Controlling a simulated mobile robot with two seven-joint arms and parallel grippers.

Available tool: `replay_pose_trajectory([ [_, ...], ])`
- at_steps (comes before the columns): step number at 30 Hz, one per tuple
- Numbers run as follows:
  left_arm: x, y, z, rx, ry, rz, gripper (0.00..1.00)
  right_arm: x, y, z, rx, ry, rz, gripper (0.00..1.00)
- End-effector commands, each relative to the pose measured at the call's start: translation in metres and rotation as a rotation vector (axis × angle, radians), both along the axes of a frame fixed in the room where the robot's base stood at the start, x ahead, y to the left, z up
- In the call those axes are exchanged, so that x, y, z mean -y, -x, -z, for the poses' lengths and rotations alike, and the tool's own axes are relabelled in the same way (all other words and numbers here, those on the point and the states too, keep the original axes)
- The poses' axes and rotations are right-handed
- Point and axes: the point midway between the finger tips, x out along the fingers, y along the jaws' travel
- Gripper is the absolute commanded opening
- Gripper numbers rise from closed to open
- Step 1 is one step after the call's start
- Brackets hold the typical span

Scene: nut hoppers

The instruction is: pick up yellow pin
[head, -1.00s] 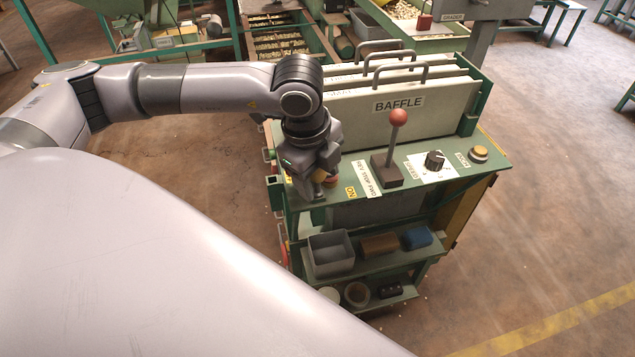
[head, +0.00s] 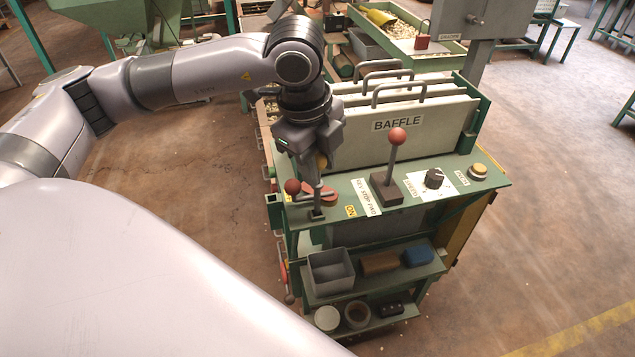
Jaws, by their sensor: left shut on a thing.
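My left gripper (head: 312,148) is above the left end of the green control panel (head: 443,183), pointing down. It is shut on the yellow pin (head: 320,160), of which only a small yellow part shows at the fingertips. A thin grey upright piece stands below it, over a dark socket (head: 316,214) on the panel. I cannot tell whether this grey piece belongs to the pin or whether the pin is clear of the socket. My right gripper is not in view.
A red ball (head: 292,186) and a red disc sit close by the gripper. A red-topped lever (head: 397,137), a black dial (head: 435,179) and a yellow button (head: 478,171) are to the right. BAFFLE plates (head: 400,128) with handles rise behind. A grey bin (head: 331,271) is on the shelf below.

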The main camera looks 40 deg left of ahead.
Motion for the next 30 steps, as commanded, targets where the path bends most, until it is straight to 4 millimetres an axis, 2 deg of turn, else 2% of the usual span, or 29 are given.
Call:
replay_pose_trajectory([
  [1,0.001,-0.001,-0.013,0.007,0.002,0.001,0.01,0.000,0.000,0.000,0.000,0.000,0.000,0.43],
  [9,0.001,-0.001,-0.080,0.007,0.002,0.001,0.01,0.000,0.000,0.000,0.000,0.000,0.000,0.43],
  [15,0.000,-0.001,-0.115,0.003,0.000,0.000,0.01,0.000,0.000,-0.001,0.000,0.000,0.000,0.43],
  [21,0.000,0.000,-0.130,0.001,0.000,0.000,0.01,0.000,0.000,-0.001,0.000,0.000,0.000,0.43],
  [30,0.000,0.000,-0.131,0.001,0.000,0.000,0.01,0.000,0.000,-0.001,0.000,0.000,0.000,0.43],
])
